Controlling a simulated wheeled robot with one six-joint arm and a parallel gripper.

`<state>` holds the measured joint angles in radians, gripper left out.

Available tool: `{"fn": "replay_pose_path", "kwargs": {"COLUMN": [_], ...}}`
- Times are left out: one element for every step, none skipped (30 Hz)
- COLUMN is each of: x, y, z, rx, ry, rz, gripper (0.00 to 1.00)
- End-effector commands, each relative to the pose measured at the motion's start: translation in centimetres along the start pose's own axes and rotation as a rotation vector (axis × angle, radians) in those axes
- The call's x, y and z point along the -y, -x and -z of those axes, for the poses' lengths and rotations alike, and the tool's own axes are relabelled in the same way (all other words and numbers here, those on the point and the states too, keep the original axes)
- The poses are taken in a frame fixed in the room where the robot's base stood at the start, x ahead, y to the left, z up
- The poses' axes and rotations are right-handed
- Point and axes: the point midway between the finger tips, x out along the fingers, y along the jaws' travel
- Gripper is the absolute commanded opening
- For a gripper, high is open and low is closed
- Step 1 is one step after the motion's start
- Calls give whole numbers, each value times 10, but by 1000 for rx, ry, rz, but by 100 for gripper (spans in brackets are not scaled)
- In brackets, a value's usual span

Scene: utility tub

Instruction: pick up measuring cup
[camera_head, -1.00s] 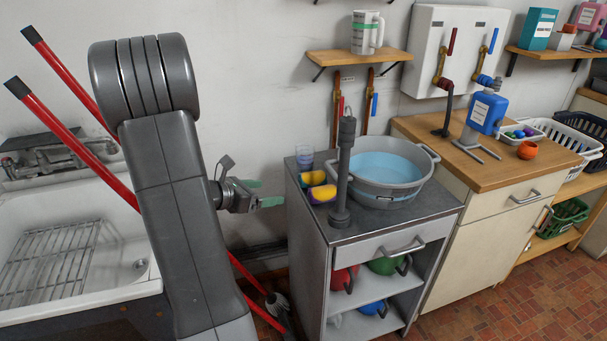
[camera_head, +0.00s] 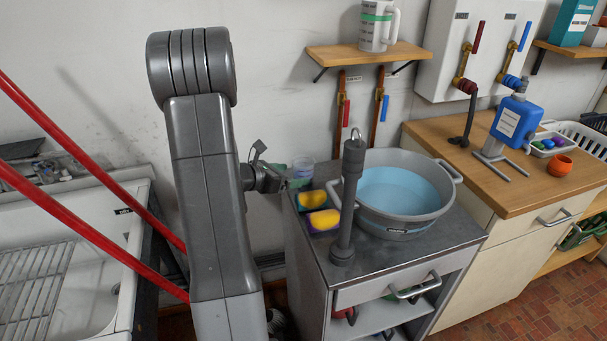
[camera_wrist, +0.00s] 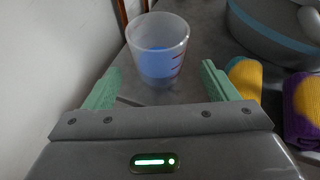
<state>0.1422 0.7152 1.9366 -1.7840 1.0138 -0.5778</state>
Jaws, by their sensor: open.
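The measuring cup (camera_wrist: 160,45) is a clear, bluish cup with red marks, upright on the grey cabinet top. In the head view the cup (camera_head: 302,171) stands at the cabinet's back left corner. My gripper (camera_wrist: 160,78) is open and empty, its two green fingers pointing at the cup. In the wrist view the cup lies ahead, between the lines of the fingers, with no contact visible. In the head view my gripper (camera_head: 284,180) is just left of the cup, and its fingers are partly hidden.
A grey basin of water (camera_head: 432,219) and a dark upright post (camera_head: 347,215) stand on the cabinet. The wall is close on the left. A white jug (camera_head: 375,30) sits on a shelf above.

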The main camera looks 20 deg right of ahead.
Motion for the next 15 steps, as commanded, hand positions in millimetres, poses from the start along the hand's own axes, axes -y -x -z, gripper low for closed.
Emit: {"fn": "replay_pose_path", "kwargs": {"x": [0,0,1,0,0,1,0,0,0,0,0,0,0,0,0], "y": [-4,-8,-14,-18,-23,-29,-33,-38,-42,-45,-47,-49,-50,-51,-51], "z": [-1,-1,-2,-3,-3,-4,-4,-4,-4,-3,-3,-3,-3,-3,-3], "rx": [0,-1,-1,-1,-1,-1,-1,0,-1,-1,-1,-1,-1,-1,-1], "ry": [0,0,-2,-1,-1,-1,-1,-2,-2,-1,-1,0,-1,-1,-1], "rz": [1,2,4,3,4,5,4,3,3,2,1,1,1,1,0], "gripper": [80,80,80,80,80,80,80,80,80,80,80,80,80,80,80]}}
